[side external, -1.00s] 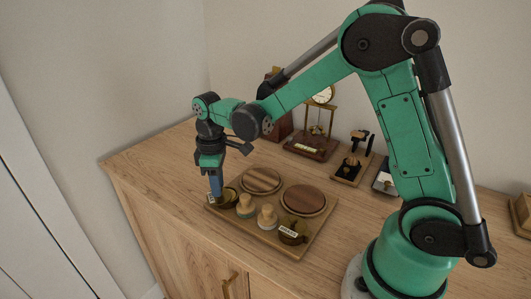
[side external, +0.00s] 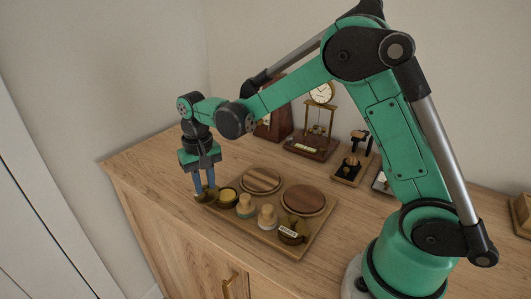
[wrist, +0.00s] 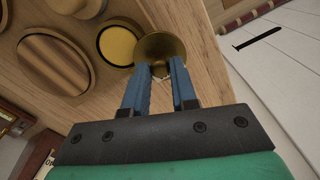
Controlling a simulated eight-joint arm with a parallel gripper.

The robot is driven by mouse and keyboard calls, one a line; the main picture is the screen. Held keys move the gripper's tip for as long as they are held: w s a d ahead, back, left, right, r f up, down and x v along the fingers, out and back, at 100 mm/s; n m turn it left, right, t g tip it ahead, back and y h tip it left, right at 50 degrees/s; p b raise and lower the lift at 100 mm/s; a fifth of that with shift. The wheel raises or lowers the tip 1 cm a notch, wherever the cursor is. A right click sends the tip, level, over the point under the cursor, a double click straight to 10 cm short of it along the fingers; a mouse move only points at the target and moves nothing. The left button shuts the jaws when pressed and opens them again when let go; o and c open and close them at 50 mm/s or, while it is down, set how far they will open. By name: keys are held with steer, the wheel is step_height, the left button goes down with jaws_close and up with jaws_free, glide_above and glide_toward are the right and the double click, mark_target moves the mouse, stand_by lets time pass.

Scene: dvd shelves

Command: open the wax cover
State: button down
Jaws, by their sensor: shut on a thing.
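The wax cover (side external: 209,199) is a round brass lid at the left corner of the wooden board. My gripper (side external: 204,190) points down with its blue fingers shut on it. In the wrist view the cover (wrist: 160,44) is just beyond the fingertips (wrist: 161,75), which hide part of it. The wax pot (side external: 228,198) stands beside it, with its yellow top exposed. In the wrist view the yellow wax (wrist: 118,46) shows inside a dark rim, and the cover lies to its side. I cannot tell whether the cover still touches the pot.
The board (side external: 263,234) also holds two wooden discs (side external: 262,180) (side external: 304,199), two pale-knobbed pieces (side external: 244,204) (side external: 267,216) and a labelled brass pot (side external: 293,231). A clock (side external: 320,92) stands behind. The cabinet's left top is clear.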

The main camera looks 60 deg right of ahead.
steer(key=m, duration=0.2)
steer(key=w+m, duration=0.1)
steer(key=m, duration=0.2)
steer(key=shift+w+d+m, duration=0.15)
steer(key=shift+w+m, duration=0.1)
steer(key=shift+m, duration=0.05)
steer(key=shift+w+d+m, duration=0.2)
steer(key=shift+w+m, duration=0.05)
steer(key=shift+m, duration=0.85)
steer(key=shift+w+d+m, duration=0.2)
steer(key=shift+m, duration=0.9)
steer(key=c, duration=0.7)
jaws_free()
steer(key=shift+r, duration=2.8)
